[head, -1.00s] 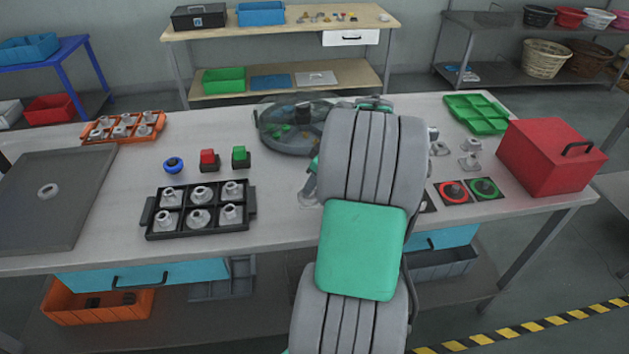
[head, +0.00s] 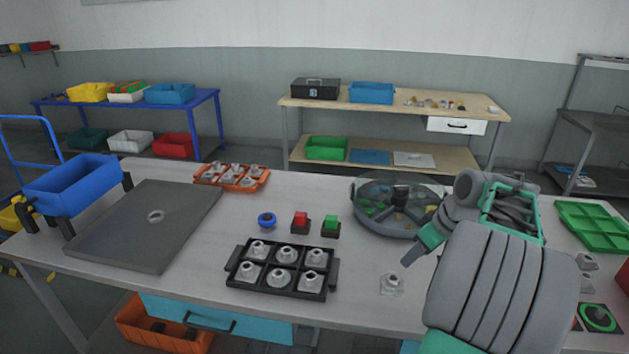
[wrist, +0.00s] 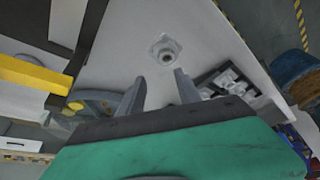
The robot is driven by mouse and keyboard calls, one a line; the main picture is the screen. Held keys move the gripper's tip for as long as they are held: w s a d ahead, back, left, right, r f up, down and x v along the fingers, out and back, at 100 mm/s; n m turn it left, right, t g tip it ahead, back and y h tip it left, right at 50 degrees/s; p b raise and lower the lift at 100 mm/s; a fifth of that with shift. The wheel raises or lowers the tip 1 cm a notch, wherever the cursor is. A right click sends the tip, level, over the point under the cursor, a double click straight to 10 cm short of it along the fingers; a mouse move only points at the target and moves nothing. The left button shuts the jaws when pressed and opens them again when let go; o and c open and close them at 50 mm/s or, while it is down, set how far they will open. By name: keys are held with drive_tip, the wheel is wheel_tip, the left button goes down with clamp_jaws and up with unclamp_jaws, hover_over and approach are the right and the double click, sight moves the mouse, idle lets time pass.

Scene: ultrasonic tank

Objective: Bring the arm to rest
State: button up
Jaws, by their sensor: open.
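My arm reaches over the right part of the table in the head view. My gripper (head: 412,258) is pointed down and to the left there, above the tabletop. In the wrist view my gripper (wrist: 160,90) shows two fingers spread apart with nothing between them. A small grey metal part (head: 391,284) stands on the table just below the gripper, apart from it. It also shows beyond the fingertips in the wrist view (wrist: 167,52).
A black tray (head: 231,272) holds several grey parts. A round tank (head: 385,232) with a clear lid stands behind the gripper. Red (head: 300,221) and green (head: 331,226) buttons and a blue knob (head: 266,220) sit mid-table. A green tray (head: 592,226) lies right.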

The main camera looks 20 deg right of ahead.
drive_tip(key=s+f+m, duration=0.2)
drive_tip(key=m, duration=0.1)
drive_tip(key=s+f+m+g, duration=0.1)
drive_tip(key=s+f+m, duration=0.1)
drive_tip(key=f+m, duration=0.1)
drive_tip(key=s+f+m+g, duration=0.1)
drive_tip(key=s+f+m, duration=0.2)
drive_tip(key=shift+a, duration=0.4)
drive_tip(key=s+a, duration=0.1)
drive_tip(key=s+a+m, duration=0.1)
drive_tip(key=a, duration=0.1)
drive_tip(key=s+a+f+m+g, duration=0.1)
drive_tip(key=a, duration=0.1)
drive_tip(key=shift+s+h, duration=0.3)
drive_tip(key=shift+s, duration=0.1)
drive_tip(key=w+a+r+n+t, duration=0.1)
drive_tip(key=a+r+n, duration=0.3)
drive_tip(key=a, duration=0.9)
drive_tip(key=w+a+r+n+t, duration=0.1)
drive_tip(key=w+a+r+n, duration=0.2)
drive_tip(key=a, duration=1)
drive_tip(key=shift+a+r+n+h, duration=0.3)
drive_tip(key=shift+r+n+h, duration=0.1)
drive_tip(key=shift+n, duration=0.2)
drive_tip(key=shift+w+f, duration=0.1)
drive_tip(key=shift+c, duration=0.5)
